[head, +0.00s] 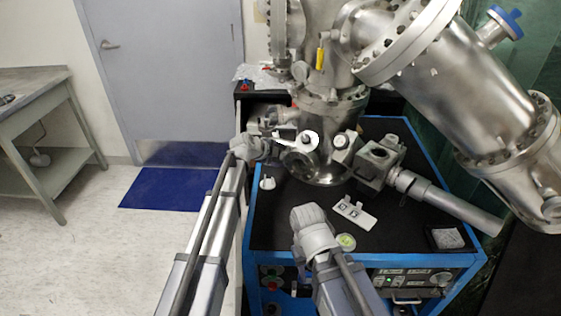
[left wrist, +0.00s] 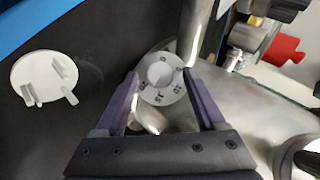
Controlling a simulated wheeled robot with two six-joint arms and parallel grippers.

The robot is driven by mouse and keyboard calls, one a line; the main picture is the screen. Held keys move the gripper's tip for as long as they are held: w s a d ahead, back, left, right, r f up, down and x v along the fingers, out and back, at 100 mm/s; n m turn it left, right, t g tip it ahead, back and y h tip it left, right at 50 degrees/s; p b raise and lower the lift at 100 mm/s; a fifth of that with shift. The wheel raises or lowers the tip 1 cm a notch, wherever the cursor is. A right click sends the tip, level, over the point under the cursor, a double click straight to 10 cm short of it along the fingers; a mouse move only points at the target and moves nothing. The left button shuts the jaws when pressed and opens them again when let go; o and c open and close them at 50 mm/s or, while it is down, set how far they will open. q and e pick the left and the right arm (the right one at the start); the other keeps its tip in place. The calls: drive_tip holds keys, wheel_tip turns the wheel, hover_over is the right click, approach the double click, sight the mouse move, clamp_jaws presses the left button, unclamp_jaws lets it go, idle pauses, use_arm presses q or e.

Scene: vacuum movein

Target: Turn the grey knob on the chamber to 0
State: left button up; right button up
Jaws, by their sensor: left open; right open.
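The grey knob (left wrist: 161,77) with its numbered round dial shows between the two fingers of my left gripper (left wrist: 161,84) in the left wrist view. The fingers are open, one on each side of the dial; I cannot tell whether they touch it. Small dark figures run around the dial's rim, too small to read surely. In the head view my left gripper (head: 277,138) is at the front left of the steel chamber (head: 322,165), and the knob is hard to make out there. My right gripper (head: 312,222) is over the black tabletop's front, apart from the chamber; its fingers are largely hidden.
A white round piece with prongs (head: 267,183) lies on the black tabletop (head: 400,225), left of the chamber. A white plate with two holders (head: 354,213) and a small green-white round dish (head: 346,242) lie near my right gripper. A steel side tube (head: 450,203) juts out right.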

use_arm(q)
drive_tip(key=shift+w+d+f, duration=0.1)
clamp_jaws()
idle(0.6)
